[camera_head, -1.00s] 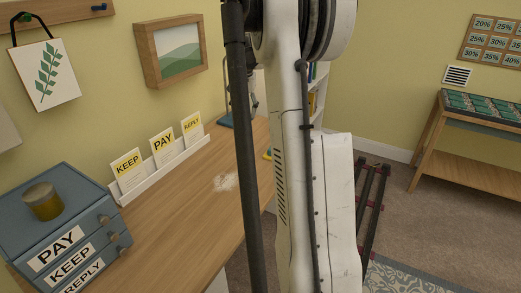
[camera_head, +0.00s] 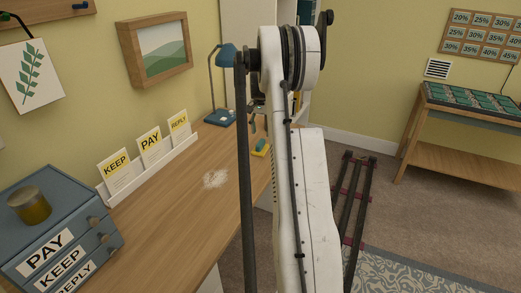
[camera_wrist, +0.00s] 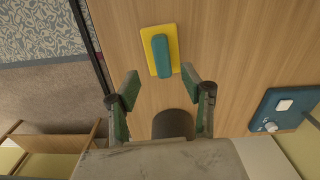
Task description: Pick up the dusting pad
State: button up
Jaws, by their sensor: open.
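The dusting pad (camera_head: 261,147) is a yellow pad with a teal grip on top. It lies on the wooden desk (camera_head: 190,215), near its right edge in the head view and partly behind my arm. In the wrist view the dusting pad (camera_wrist: 173,30) lies flat just beyond my fingertips, its long side running up the picture. My gripper (camera_wrist: 160,83) is open and empty, its two fingers spread to either side of the pad's near end. In the head view my gripper (camera_head: 258,122) shows only in part beside the arm, above the desk near the pad.
A blue desk lamp (camera_head: 220,118) stands behind the pad; its base (camera_wrist: 268,118) is at right in the wrist view. A pale dusty patch (camera_head: 215,179) marks the desk. A card rack (camera_head: 150,170) and blue drawer box (camera_head: 105,232) stand at left.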

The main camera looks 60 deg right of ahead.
aim_at(260, 142)
jog(key=shift+w+f+b, duration=0.2)
jog(key=shift+f+b, duration=0.25)
jog(key=shift+f, duration=2.85)
grip_shut()
